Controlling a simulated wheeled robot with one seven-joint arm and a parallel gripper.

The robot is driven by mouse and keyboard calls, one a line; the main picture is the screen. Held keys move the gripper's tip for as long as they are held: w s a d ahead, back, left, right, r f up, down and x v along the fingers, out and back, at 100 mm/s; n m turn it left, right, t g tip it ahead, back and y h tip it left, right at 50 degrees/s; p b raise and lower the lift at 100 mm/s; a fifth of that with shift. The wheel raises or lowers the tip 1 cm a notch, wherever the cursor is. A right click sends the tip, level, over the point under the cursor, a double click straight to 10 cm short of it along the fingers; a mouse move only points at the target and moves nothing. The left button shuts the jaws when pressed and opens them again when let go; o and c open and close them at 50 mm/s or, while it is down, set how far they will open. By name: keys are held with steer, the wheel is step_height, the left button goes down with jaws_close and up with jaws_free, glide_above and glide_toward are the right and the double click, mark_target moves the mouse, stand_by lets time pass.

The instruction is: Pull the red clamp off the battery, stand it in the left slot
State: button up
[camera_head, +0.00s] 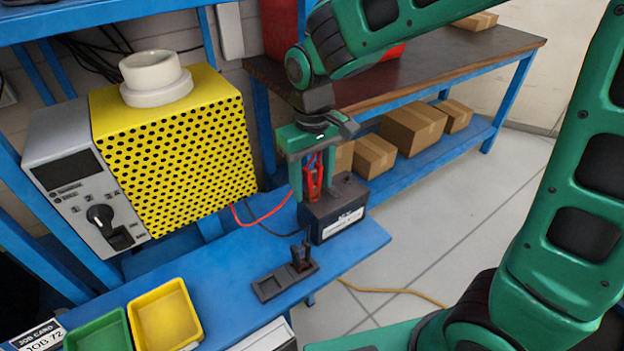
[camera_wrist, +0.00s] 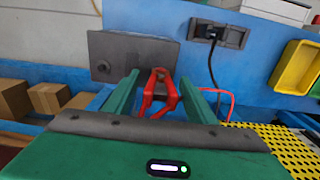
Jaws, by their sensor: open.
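The red clamp (camera_head: 313,181) sits upright on the dark battery (camera_head: 339,222) at the bench's right end. My gripper (camera_head: 314,188) reaches down from above, open, with its green fingers on either side of the clamp. In the wrist view the red clamp (camera_wrist: 160,90) stands between the fingers with a gap on each side, over the grey battery top (camera_wrist: 118,55). The dark slotted holder (camera_head: 268,288) lies in front of the battery. Its left slot looks empty; a black clamp (camera_head: 301,257) stands in its right slot. The clamp's jaws at the terminal are partly hidden.
A yellow perforated charger (camera_head: 180,150) stands left of the battery, with red and black cables running from it. A yellow bin (camera_head: 166,317) and a green bin (camera_head: 97,333) sit at the front left. The blue bench (camera_head: 220,280) is bare around the holder.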

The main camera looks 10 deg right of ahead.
mark_target(312, 166)
stand_by(0.5)
jaws_close()
steer(key=shift+r, duration=3)
steer(key=shift+r, duration=0.1)
steer(key=shift+r, duration=2.45)
steer(key=shift+s, duration=0.1)
